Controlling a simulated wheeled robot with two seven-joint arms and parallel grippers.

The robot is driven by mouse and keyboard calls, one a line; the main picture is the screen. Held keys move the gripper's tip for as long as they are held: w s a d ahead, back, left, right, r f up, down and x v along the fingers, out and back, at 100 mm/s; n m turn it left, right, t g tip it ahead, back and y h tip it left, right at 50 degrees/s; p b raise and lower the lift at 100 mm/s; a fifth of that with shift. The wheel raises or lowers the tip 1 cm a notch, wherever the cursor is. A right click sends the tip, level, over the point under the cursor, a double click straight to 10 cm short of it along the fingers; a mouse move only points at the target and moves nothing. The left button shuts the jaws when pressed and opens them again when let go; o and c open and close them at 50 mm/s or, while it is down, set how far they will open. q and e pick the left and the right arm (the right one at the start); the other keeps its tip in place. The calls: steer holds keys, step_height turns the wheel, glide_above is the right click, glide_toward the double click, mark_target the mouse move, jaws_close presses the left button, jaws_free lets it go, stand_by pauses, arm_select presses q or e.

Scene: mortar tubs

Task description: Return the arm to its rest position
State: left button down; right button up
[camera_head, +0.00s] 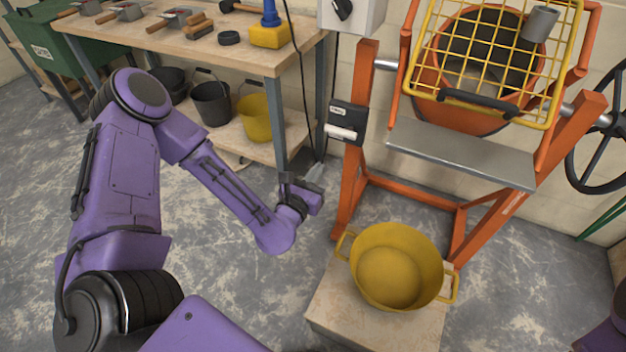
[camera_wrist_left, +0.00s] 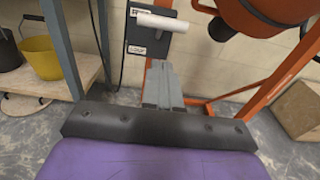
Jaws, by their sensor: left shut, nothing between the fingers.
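My left arm comes in from the left in the head view, purple and bent at the elbow. Its left gripper (camera_head: 314,172) is beside the leg of the workbench, left of the orange mixer frame. In the left wrist view the grey fingers (camera_wrist_left: 163,80) lie together, shut and empty. They point toward the control box (camera_wrist_left: 150,32) with a white handle on the frame, with no clear contact. My right gripper is not in view; only a purple bit of that arm shows at the right edge of the head view.
A yellow tub (camera_head: 394,268) stands on a block (camera_head: 330,303) below the mixer drum (camera_head: 470,60), whose yellow grid guard (camera_head: 497,62) is in front. The workbench (camera_head: 150,42) holds trowels and other tools. Buckets, including a yellow one (camera_head: 254,117), stand on its shelf. Floor between is clear.

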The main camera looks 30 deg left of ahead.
arm_select(q)
steer(key=shift+s+r, duration=0.15)
steer(key=shift+s, duration=0.9)
steer(key=s+d+f+m+g+h+p, duration=0.1)
steer(key=s+f+m+g, duration=0.35)
steer(key=m, duration=0.55)
steer(key=s+d+f+m+g+p, duration=0.1)
steer(key=s+f+m+g+p, duration=0.2)
steer(key=f+m, duration=0.45)
steer(key=s+a+f+m+g+y+p, duration=0.1)
steer(key=s+a+m+g+p, duration=0.1)
steer(key=s+m, duration=0.4)
steer(key=s+a+f+m+g+y+p, duration=0.1)
steer(key=s+a+m+g+p, duration=0.2)
steer(key=s, duration=1)
steer(key=m+g, duration=0.2)
steer(key=m, duration=0.2)
steer(key=shift+y, duration=0.3)
